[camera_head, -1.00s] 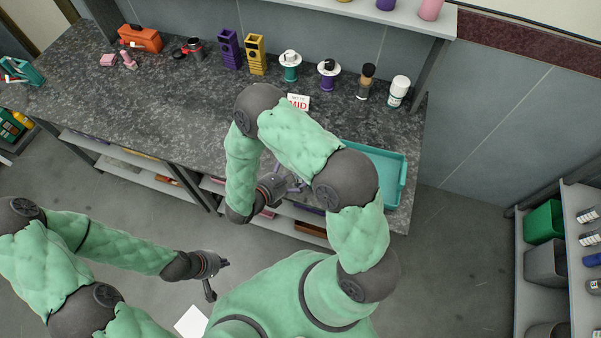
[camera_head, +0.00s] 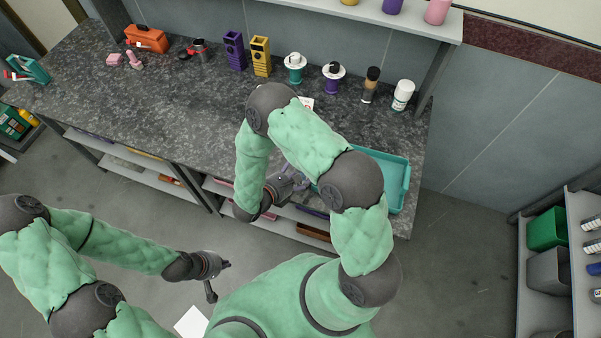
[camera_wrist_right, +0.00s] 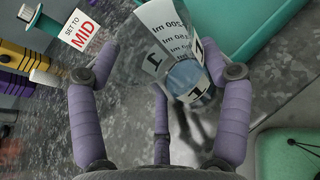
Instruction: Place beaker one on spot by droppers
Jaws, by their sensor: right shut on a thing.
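Beaker one (camera_wrist_right: 180,50), clear with a white label reading "1" and ml marks, is tilted between the purple fingers of my right gripper (camera_wrist_right: 158,75) in the right wrist view. My right gripper (camera_head: 292,180) is shut on it near the counter's front edge in the head view; the beaker is not clear there. My left gripper (camera_head: 222,277) is open and empty, low in front of the counter. A teal bottle (camera_head: 295,72) and a purple bottle (camera_head: 333,82), both with white discs, possibly the droppers, stand at the counter's back.
A teal tray (camera_head: 398,190) lies at the counter's right end, beside my right arm. A "SET TO MID" sign (camera_wrist_right: 80,32) stands near the bottles. Purple (camera_head: 234,52) and yellow (camera_head: 260,58) holders, a brown bottle (camera_head: 370,85) and a white bottle (camera_head: 402,96) line the back.

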